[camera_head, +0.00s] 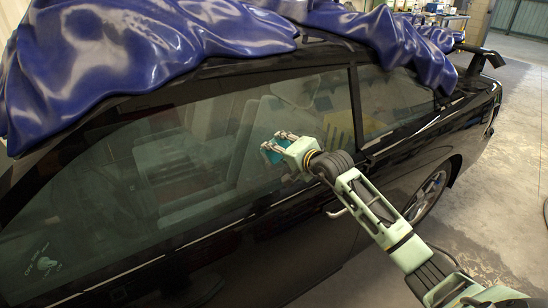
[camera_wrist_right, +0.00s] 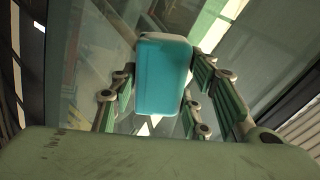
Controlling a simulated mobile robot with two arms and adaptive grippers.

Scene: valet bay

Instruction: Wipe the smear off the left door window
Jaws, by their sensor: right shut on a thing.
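The door window (camera_head: 120,165) of a black car fills the left and middle of the head view, dark and reflective. My right gripper (camera_head: 276,147) is at the right part of this window, shut on a teal block like a sponge (camera_head: 270,155). The block shows clearly between the fingers in the right wrist view (camera_wrist_right: 163,75), with the glass behind it. It is close to the glass, but I cannot tell whether it touches. I cannot make out a smear among the reflections. My left gripper is not in view.
A crumpled blue cover (camera_head: 120,45) lies over the car's roof and hangs onto the window's top edge. A small pale mark with lettering (camera_head: 45,262) is at the window's lower left. Open concrete floor (camera_head: 500,180) lies right.

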